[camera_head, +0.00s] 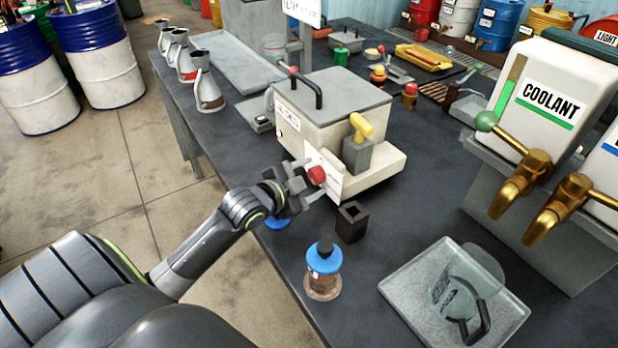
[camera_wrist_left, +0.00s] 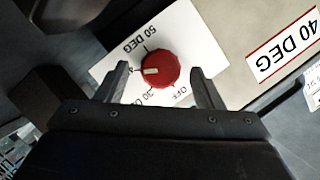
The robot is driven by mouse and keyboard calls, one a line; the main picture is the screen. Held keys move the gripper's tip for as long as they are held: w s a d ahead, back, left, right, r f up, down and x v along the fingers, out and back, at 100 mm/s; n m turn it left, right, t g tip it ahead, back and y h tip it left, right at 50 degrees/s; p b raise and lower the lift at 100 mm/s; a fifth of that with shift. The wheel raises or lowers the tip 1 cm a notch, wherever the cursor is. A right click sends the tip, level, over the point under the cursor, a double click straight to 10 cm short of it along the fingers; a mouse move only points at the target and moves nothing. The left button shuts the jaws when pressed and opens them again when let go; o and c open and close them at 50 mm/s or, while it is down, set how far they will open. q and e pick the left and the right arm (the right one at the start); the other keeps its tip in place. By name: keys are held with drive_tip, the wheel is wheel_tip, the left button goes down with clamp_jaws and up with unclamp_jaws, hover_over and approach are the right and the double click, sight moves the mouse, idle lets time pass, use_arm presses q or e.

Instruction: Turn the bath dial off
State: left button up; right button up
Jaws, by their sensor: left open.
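The bath (camera_head: 330,105) is a cream box with a grey lid and black handle, standing on the dark bench. Its red dial (camera_head: 317,174) sits on a white plate on the front. In the left wrist view the red dial (camera_wrist_left: 160,70) has a white pointer turned toward a partly hidden mark beginning with 4. Marks for 50 DEG, 30 and OFF show around it. My left gripper (camera_head: 308,182) is open in front of the dial. In the wrist view its fingers stand on either side of the dial, with gaps to it. My right gripper is not in view.
A yellow-handled tap (camera_head: 360,135) is on the bath. A grey tray (camera_head: 410,310) with a clear jug lies right, below the coolant dispenser (camera_head: 545,100).

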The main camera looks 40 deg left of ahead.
use_arm(q)
drive_tip(key=c, duration=1)
